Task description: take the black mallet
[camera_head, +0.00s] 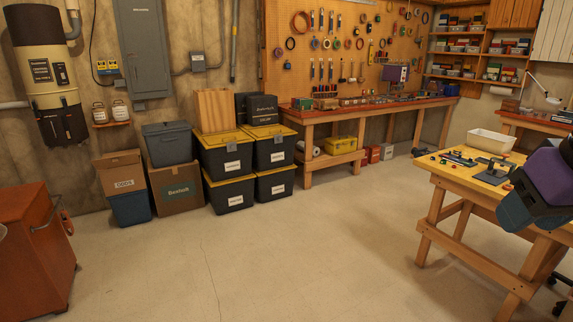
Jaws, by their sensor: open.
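I cannot pick out the black mallet for certain. Several small dark items lie on the wooden table at the right, among them a dark tool-like shape (459,158) and a dark object on a grey plate (494,172); they are too small to name. Many tools hang on the pegboard (350,22) at the back, also too small to tell apart. My gripper's fingers do not show. A large purple, black and blue shape at the right edge hides part of the table and looks like part of my arm.
The wooden table (446,172) stands at the right, with a white bin (491,141) on it. A long workbench (380,106) runs along the back wall. Black bins with yellow lids (226,140) and cardboard boxes stand left of it. An orange cabinet (32,245) is at left. The middle floor is clear.

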